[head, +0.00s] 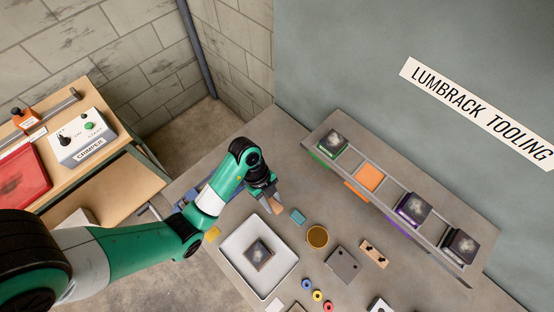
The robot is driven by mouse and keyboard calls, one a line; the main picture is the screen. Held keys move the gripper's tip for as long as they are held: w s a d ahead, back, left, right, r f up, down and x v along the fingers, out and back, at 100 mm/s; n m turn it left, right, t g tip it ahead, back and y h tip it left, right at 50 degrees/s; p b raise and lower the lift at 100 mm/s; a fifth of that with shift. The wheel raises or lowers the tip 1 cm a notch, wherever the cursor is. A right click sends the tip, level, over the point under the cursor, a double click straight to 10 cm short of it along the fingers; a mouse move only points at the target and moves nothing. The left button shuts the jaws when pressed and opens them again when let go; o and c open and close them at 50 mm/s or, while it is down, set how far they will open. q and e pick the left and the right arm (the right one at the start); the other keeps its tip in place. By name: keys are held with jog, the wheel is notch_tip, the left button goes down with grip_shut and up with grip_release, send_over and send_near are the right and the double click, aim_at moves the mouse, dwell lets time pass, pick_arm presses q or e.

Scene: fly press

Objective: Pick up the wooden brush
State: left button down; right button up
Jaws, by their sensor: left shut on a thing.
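My left gripper (267,193) is above the grey bench, beyond the upper right edge of the white tray. It points down and is shut on a small brown wooden piece, which looks like the wooden brush (276,206). Only the lower part of the brush shows below the fingers; the rest is hidden by the gripper. I cannot tell whether the brush touches the bench. My right gripper is not in view.
The white tray (233,246) holds a dark block (259,254). Nearby are a teal block (298,216), a round brass-coloured dish (317,237), a grey plate (343,265) and coloured rings (317,295). A rack (393,184) with dark blocks stands along the wall.

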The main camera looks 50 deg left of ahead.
pick_arm(q)
jog(key=s+d+r+p, duration=0.3)
jog(key=s+d+r, duration=0.1)
jog(key=s, duration=0.4)
jog(key=shift+d+r, duration=0.3)
jog(key=shift+d, duration=0.3)
